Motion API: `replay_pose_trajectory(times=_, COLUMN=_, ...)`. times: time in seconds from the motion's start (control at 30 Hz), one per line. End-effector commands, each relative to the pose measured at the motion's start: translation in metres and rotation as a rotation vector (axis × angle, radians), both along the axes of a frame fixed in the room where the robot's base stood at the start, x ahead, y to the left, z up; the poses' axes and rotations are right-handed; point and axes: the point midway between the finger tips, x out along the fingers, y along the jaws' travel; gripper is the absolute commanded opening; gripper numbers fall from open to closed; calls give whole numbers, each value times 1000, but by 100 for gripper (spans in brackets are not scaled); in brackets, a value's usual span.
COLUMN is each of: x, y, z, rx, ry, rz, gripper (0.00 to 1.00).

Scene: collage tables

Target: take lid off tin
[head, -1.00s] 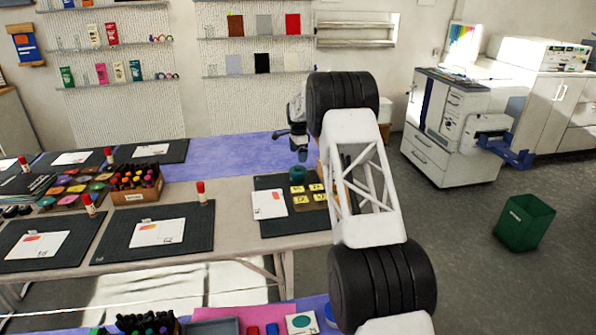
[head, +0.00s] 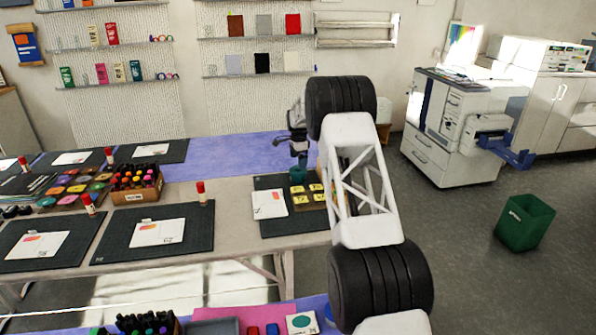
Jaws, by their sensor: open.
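A small round teal thing (head: 297,176), which looks like the tin, stands near the back of the dark mat at the right end of the table. It is too small to tell its lid from its body. My gripper (head: 299,163) is open, points down and is just above the teal thing. I cannot tell whether the fingertips touch it or reach around it. The gripper partly hides its top.
Beside the tin on the dark mat (head: 270,181) are a white card (head: 269,204) and several yellow squares. A box of markers (head: 137,183), a red-capped glue stick (head: 202,193) and other mats with cards lie to the left. Purple tabletop behind is clear.

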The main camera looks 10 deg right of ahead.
Motion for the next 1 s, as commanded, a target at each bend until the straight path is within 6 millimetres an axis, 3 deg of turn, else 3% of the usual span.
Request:
replay_pose_trajectory(times=0.47, x=0, y=-1, z=-44, rx=0, ry=1, rz=0, gripper=100)
replay_pose_trajectory(times=1.0, x=0, y=-1, z=-49, rx=0, ry=0, rz=0, gripper=100)
